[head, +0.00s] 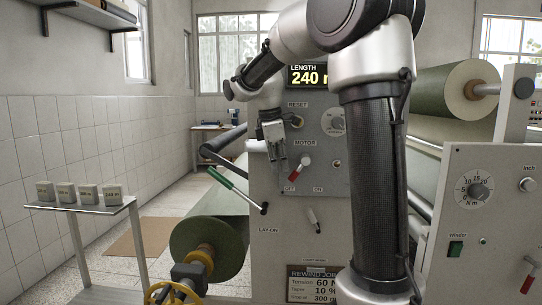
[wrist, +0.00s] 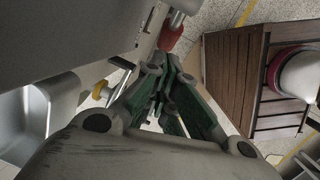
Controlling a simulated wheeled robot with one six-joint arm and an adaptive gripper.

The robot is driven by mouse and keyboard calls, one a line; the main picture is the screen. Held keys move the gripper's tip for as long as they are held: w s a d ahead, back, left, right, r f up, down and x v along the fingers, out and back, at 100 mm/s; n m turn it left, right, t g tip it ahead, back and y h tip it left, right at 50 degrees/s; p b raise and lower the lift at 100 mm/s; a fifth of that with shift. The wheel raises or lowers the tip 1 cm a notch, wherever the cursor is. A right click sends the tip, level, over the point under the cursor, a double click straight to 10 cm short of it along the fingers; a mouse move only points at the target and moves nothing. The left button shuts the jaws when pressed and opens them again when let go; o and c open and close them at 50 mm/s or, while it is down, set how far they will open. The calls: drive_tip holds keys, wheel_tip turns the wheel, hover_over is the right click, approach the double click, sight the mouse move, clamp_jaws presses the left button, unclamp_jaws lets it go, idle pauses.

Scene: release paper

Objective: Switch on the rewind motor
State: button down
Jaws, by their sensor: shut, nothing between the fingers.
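The rewind motor switch (head: 298,168) is a lever with a red grip on the grey panel, under the label MOTOR. Its grip points down and left, towards the OFF label; the ON label is to the right. My gripper (head: 280,167) is in front of the panel, just left of the lever. In the wrist view my gripper (wrist: 163,75) has its fingers together with nothing between them. A red grip (wrist: 171,38) shows just beyond the fingertips there. I cannot tell whether they touch it.
The panel also carries a LENGTH display (head: 309,76) and a dial (head: 333,122). A green-handled lay-on lever (head: 233,186) sticks out at lower left. A green paper roll (head: 212,245) sits below. A side table (head: 80,205) with small blocks stands at left.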

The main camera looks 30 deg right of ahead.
sight(290, 180)
drive_tip(key=shift+s+d+f, duration=0.15)
drive_tip(key=shift+d+f, duration=0.05)
drive_tip(key=shift+d, duration=0.15)
drive_tip(key=shift+f+g+h, duration=0.3)
drive_tip(key=shift+f+h, duration=0.1)
drive_tip(key=shift+h, duration=0.2)
drive_tip(key=shift+s+d+f+g+h, duration=0.15)
drive_tip(key=shift+f+g+h, duration=0.3)
drive_tip(key=shift+h, duration=0.1)
drive_tip(key=shift+s+d+f+g+h, duration=0.15)
drive_tip(key=shift+f+g+h, duration=0.25)
drive_tip(key=shift+h, duration=0.15)
drive_tip(key=shift+s+d+f+g+h, duration=0.15)
drive_tip(key=shift+d+f+g+h, duration=0.1)
drive_tip(key=shift+f+g+h, duration=0.25)
drive_tip(key=shift+s+d+f+g+h, duration=0.15)
drive_tip(key=shift+d+g+h, duration=0.1)
drive_tip(key=shift+h, duration=0.45)
drive_tip(key=shift+s+d+f+n+g+h, duration=0.15)
drive_tip(key=shift+s+d+f+g+h, duration=0.3)
drive_tip(key=shift+s+d+h, duration=0.3)
drive_tip(key=shift+s+d+f+n+g+h, duration=0.15)
drive_tip(key=shift+s+d+f+g+h, duration=0.25)
drive_tip(key=shift+d+h, duration=0.4)
drive_tip(key=shift+d, duration=0.25)
